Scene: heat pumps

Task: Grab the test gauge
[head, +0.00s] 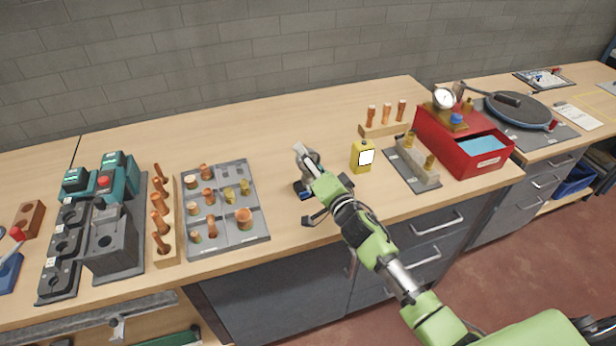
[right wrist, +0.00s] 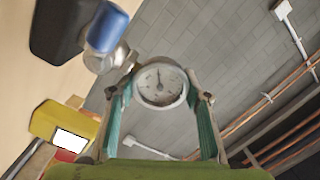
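A round gauge with a white dial (right wrist: 160,85) and dark needle sits between the fingertips of my right gripper (right wrist: 160,95) in the right wrist view. The teal finger pads flank the dial closely on both sides. I cannot tell whether they press on it. In the head view my right gripper (head: 312,187) is low over the middle of the bench and hides most of this gauge. My left gripper is not in view.
A yellow meter (head: 362,157) stands close to the right of my gripper. A grey tray (head: 254,229) of copper fittings lies to the left. A red box (head: 465,150) stands further right, with another round gauge (head: 443,98) at it. Bare bench lies behind my gripper.

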